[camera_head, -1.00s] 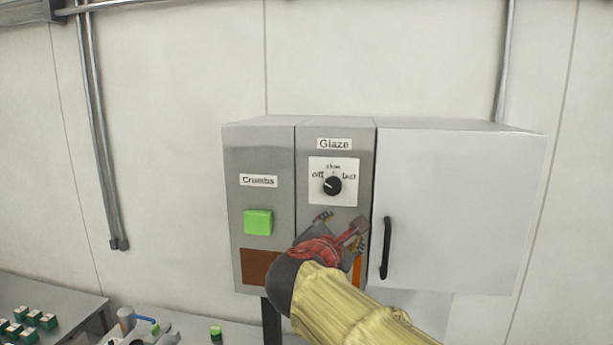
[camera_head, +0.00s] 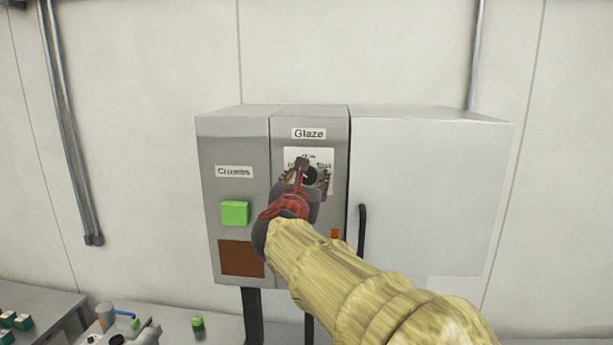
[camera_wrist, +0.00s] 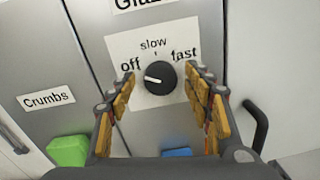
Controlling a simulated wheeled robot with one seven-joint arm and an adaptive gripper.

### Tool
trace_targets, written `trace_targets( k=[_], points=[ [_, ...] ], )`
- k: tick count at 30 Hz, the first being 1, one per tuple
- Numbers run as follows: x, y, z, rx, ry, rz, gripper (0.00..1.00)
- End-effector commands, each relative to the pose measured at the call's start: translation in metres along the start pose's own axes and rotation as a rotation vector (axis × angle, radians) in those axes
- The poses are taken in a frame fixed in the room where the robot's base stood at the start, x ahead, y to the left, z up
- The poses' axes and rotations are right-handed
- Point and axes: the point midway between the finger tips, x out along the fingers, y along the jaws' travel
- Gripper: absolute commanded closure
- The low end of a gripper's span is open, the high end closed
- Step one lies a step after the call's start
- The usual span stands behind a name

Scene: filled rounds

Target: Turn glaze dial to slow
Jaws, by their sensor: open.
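The glaze dial (camera_wrist: 159,78) is a round black knob with a white pointer line, on a white plate (camera_wrist: 119,43) marked off, slow and fast. Its pointer is turned to the left, toward off. My gripper (camera_wrist: 163,83) is open, with one finger on each side of the dial in the wrist view; I cannot tell whether they touch it. In the head view my gripper (camera_head: 306,178) is in front of the plate (camera_head: 327,156) and covers much of the dial.
Left of the dial are a Crumbs label (camera_head: 234,172), a green button (camera_head: 235,213) and a brown panel (camera_head: 241,258). A grey cabinet door (camera_head: 425,190) with a black handle (camera_head: 361,230) is on the right. A blue part (camera_wrist: 177,152) shows below the dial.

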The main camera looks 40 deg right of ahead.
Motion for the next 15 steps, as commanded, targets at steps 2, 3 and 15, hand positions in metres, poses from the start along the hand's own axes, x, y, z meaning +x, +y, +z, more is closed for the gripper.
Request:
trace_targets(
  k=[2, 3, 15],
  points=[
    [0.0037, -0.0003, -0.0002, 0.000, 0.000, -0.001, 0.49],
    [0.0043, -0.0002, -0.0002, 0.001, 0.000, 0.000, 0.49],
    [0.0043, 0.0000, -0.0003, 0.002, 0.000, 0.000, 0.59]
  ],
)
